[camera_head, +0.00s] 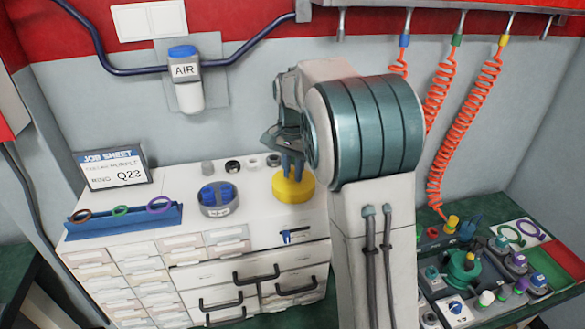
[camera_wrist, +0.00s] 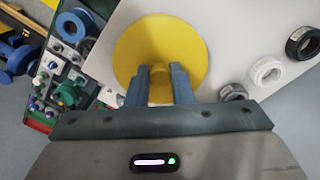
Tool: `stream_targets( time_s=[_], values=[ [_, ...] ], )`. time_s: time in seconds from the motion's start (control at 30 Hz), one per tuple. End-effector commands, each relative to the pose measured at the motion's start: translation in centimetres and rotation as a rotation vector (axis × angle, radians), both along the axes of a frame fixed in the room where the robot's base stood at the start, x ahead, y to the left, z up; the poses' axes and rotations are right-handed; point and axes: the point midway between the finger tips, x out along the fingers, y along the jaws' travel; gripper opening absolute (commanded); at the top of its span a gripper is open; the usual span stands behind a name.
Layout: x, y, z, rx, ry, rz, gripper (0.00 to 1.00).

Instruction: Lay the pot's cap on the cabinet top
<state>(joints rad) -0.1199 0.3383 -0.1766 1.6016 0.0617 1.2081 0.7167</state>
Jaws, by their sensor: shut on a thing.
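The yellow round cap (camera_head: 293,188) is at the right end of the white cabinet top (camera_head: 185,182). It also shows in the wrist view (camera_wrist: 190,50), as a wide disc with a knob. My gripper (camera_head: 291,168) is above the cap with its fingers pointing down. In the wrist view my gripper (camera_wrist: 160,88) is shut on the cap's knob. The cap looks level and very low over the cabinet top; I cannot tell whether it touches. I cannot tell for certain which vessel is its pot.
A grey container with blue pieces (camera_head: 216,204) stands left of the cap. Several small rings (camera_head: 252,163) lie behind it. A blue rack (camera_head: 125,222) with coloured rings and a job sheet (camera_head: 114,168) are at the left. A crowded green bench (camera_head: 520,235) is at the right.

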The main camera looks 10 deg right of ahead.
Motion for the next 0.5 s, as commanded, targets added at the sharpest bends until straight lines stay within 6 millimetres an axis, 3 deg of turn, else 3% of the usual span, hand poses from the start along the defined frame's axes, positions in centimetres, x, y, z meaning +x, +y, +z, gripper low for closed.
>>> stream_targets(
  time_s=[0.37, 0.4, 0.47, 0.5],
  values=[
    [0.0, -0.01, -0.53, 0.0, -0.001, 0.0, 0.0],
    [0.0, -0.01, -0.58, 0.0, -0.001, 0.0, 0.23],
    [0.01, -0.01, -0.5, 0.0, -0.001, 0.0, 0.4],
    [0.01, -0.01, -0.5, 0.0, -0.001, 0.0, 0.42]
  ],
)
